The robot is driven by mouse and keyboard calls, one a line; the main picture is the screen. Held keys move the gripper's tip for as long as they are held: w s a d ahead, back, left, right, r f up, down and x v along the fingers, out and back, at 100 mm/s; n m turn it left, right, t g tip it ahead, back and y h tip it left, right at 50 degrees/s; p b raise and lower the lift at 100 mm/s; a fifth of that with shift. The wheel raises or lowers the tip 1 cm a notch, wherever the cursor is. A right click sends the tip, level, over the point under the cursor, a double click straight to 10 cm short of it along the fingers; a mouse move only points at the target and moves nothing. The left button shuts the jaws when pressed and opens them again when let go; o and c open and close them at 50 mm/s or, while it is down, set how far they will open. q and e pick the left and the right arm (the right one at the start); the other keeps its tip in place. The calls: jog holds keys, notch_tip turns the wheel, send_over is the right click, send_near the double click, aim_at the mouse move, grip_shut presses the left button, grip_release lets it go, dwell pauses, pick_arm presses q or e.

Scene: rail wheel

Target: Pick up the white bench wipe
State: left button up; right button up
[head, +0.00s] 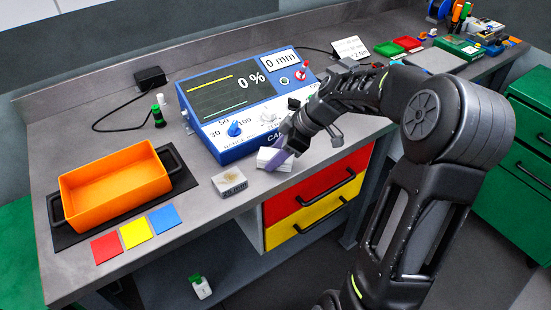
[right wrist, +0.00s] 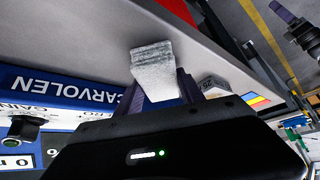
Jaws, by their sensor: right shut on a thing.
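The white bench wipe (head: 275,158) is a folded pale cloth at the front of the bench, just in front of the blue instrument. My right gripper (head: 285,150) is shut on it. In the right wrist view the wipe (right wrist: 153,65) sits between the purple fingers and sticks out beyond them. Whether it touches the bench top is hard to tell. My left gripper shows only in part at the top right of the right wrist view (right wrist: 284,13), away from the wipe; its opening is unclear.
A grey block (head: 229,182) marked 25 mm stands just left of the wipe. The blue instrument (head: 222,138) is behind it. An orange bin (head: 115,205) and red, yellow and blue squares (head: 135,233) lie further left. Drawers (head: 318,187) are below the bench edge.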

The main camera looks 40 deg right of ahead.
jog(key=c, duration=0.3)
notch_tip(320, 180, up, 10)
jog(key=shift+r+b, duration=0.1)
jog(key=shift+b, duration=0.55)
dwell(0.7)
